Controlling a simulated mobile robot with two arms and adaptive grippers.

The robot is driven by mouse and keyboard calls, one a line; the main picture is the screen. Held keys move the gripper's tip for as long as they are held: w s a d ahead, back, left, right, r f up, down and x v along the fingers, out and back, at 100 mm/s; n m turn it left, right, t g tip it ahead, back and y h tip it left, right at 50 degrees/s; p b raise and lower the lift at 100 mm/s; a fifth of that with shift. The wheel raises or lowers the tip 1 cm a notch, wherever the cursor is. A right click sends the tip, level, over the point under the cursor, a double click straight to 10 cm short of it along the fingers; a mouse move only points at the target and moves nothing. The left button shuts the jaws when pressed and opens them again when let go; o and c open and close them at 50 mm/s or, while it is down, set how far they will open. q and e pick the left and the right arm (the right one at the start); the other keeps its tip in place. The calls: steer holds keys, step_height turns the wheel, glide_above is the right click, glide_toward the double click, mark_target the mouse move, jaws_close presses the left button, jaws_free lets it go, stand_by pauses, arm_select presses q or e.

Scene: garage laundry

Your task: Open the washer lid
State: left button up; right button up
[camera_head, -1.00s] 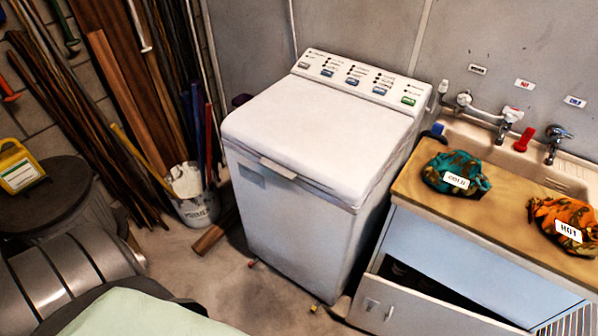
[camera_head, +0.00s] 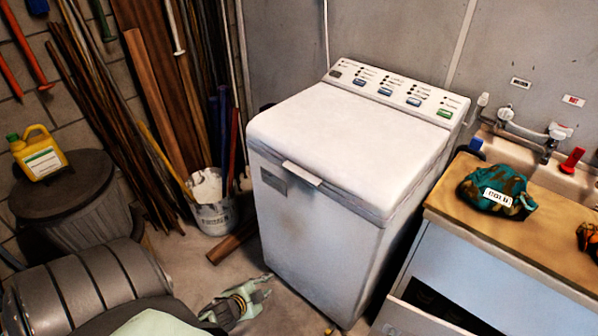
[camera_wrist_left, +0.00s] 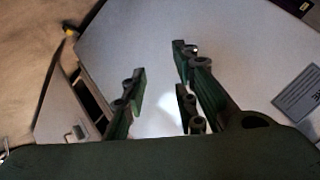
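The white washer (camera_head: 320,245) stands against the back wall with its lid (camera_head: 350,130) shut. A pale handle tab (camera_head: 302,173) sticks out at the lid's front edge. My left gripper (camera_head: 243,298) is low in front of the washer, near floor level in the picture, well below the handle and apart from it. In the left wrist view my left gripper (camera_wrist_left: 160,78) has its green fingers spread, with nothing between them. The washer's front panel (camera_wrist_left: 235,45) fills much of that view, with a grey label plate at the right. My right gripper is not in view.
The sink cabinet (camera_head: 490,270) stands close on the washer's right, its lower door (camera_head: 430,318) ajar. A white bucket (camera_head: 213,215) with poles and wood offcuts (camera_head: 232,243) lie to the left. A lidded bin (camera_head: 65,190) carries a yellow jug (camera_head: 38,155). Some floor before the washer is clear.

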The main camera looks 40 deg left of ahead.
arm_select(q)
steer(key=w+a+r+m+t+b, duration=0.2)
steer(key=w+a+r, duration=0.1)
steer(key=w+r, duration=0.25)
steer(key=w+a+r+m+t+b, duration=0.2)
steer(key=w+a+r, duration=0.15)
steer(key=r, duration=0.35)
steer(key=m+t+h+b, duration=0.3)
steer(key=m+t, duration=0.1)
steer(key=m, duration=0.3)
glide_toward(298, 176)
steer(key=w, duration=0.9)
steer(key=shift+w+f+p, duration=0.3)
steer(key=shift+w+p, duration=0.05)
steer(key=shift+p, duration=0.1)
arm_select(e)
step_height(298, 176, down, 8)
arm_select(q)
steer(key=shift+d, duration=0.1)
steer(key=shift+c, duration=0.4)
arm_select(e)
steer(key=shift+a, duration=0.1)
arm_select(q)
jaws_close()
